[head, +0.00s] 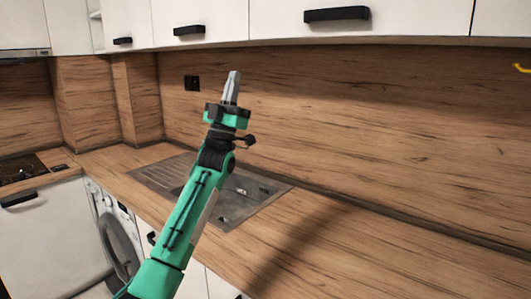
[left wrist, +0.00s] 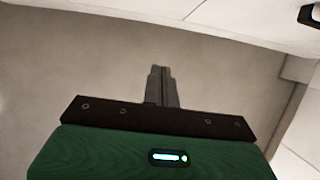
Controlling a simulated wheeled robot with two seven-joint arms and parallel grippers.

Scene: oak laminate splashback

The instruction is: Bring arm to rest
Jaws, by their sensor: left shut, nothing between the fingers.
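My left arm (head: 190,210) is green and black and rises from the lower left in the head view. My left gripper (head: 233,76) points upward in front of the wood splashback, above the sink area. Its grey fingers are together and hold nothing. In the left wrist view the closed fingers (left wrist: 160,72) stand upright beyond the green and black gripper body. My right gripper is in neither view.
A wood worktop (head: 385,245) runs along the wall, with a sink (head: 240,200) partly behind my arm. White upper cabinets (head: 280,15) with black handles hang above. A washing machine (head: 115,235) and a hob (head: 20,170) are at left. The right worktop is clear.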

